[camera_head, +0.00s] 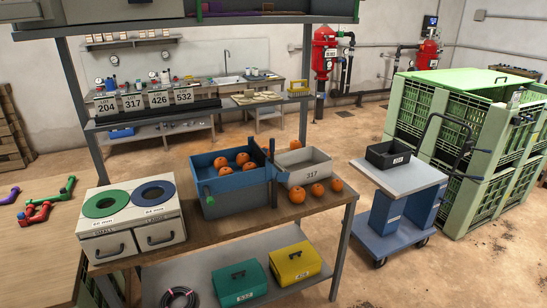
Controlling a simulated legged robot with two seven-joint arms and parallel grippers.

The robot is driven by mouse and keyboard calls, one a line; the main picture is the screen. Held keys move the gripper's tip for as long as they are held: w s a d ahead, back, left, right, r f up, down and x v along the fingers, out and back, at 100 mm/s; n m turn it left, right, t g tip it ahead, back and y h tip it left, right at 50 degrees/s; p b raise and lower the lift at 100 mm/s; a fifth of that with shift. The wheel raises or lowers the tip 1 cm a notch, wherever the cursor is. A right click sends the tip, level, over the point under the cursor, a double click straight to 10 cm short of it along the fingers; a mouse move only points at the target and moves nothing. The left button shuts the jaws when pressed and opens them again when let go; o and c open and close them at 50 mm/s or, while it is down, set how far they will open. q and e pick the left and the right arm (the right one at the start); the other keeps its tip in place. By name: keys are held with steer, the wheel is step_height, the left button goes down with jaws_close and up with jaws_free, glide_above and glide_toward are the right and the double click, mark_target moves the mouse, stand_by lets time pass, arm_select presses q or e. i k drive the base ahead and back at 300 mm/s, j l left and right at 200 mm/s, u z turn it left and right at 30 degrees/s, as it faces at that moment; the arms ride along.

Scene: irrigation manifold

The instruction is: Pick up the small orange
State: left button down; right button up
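Three oranges stand in a row on the brown bench (240,222) in front of the grey bin: a left one (297,195), a middle one (317,190) and a right one (336,184). The right and middle ones look slightly smaller than the left one, but I cannot tell surely which is the small orange. Several more oranges (242,159) lie in the blue bin (235,189). Another orange spot (295,144) shows at the grey bin's back edge; its support is unclear. Neither of my grippers is in view.
A white sizing box (133,243) with green and blue ringed holes stands at the bench's left. A dark upright post (271,160) stands between the bins. A trolley (402,180) with a black tray (388,155) is at right.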

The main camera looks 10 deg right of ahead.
mark_target(317, 189)
steer(key=u, duration=0.55)
steer(key=i+l+u, duration=0.1)
steer(key=l+u, duration=0.35)
steer(key=l, duration=0.2)
steer(key=l+u, duration=0.45)
steer(key=l, duration=0.2)
steer(key=k+l+u, duration=0.1)
steer(key=l+u, duration=0.35)
steer(key=l, duration=0.15)
